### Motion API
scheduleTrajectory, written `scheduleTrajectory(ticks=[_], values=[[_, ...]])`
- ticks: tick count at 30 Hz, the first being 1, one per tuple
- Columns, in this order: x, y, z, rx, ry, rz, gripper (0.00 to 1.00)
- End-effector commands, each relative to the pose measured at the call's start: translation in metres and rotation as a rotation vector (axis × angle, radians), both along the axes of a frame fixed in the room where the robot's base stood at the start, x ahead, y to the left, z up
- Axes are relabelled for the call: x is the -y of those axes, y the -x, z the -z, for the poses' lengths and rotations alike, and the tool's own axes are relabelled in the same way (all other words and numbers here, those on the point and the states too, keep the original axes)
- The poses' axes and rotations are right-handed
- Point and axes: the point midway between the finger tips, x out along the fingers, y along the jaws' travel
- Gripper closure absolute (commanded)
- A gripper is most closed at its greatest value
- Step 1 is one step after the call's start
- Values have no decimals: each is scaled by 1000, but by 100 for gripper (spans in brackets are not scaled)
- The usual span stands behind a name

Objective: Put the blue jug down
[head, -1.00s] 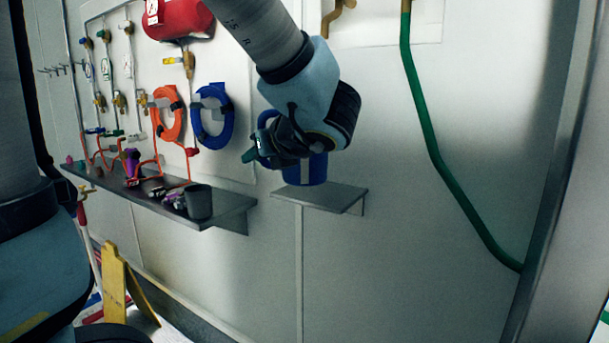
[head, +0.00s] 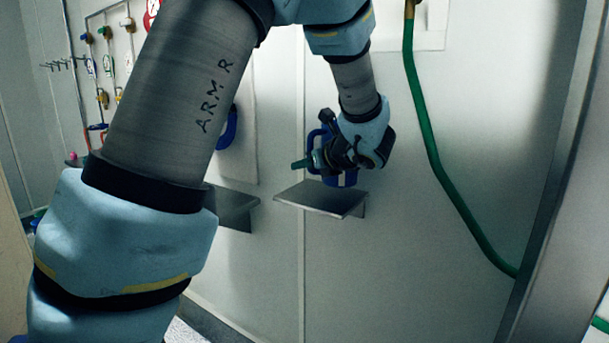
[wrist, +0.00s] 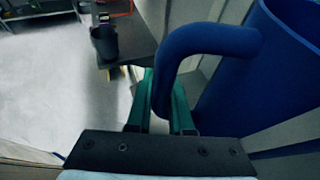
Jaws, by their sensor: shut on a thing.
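In the wrist view the jug's blue wall (wrist: 245,75) fills the right side. Its curved handle (wrist: 205,40) comes down between the green fingers of my gripper (wrist: 161,112), which is shut on it.
A longer dark shelf (head: 232,206) is to the left, partly behind my arm. The wrist view shows a dark cup (wrist: 104,42) on a dark shelf (wrist: 135,38). A green hose (head: 428,130) hangs on the wall at right. The small shelf's left part is bare.

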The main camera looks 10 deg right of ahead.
Motion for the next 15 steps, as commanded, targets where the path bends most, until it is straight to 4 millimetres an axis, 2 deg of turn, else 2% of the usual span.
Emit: scheduleTrajectory(ticks=[5, 15], values=[[-1, 0, 27, -4, -5, 0, 100], [3, -2, 33, -1, 0, 0, 100]])
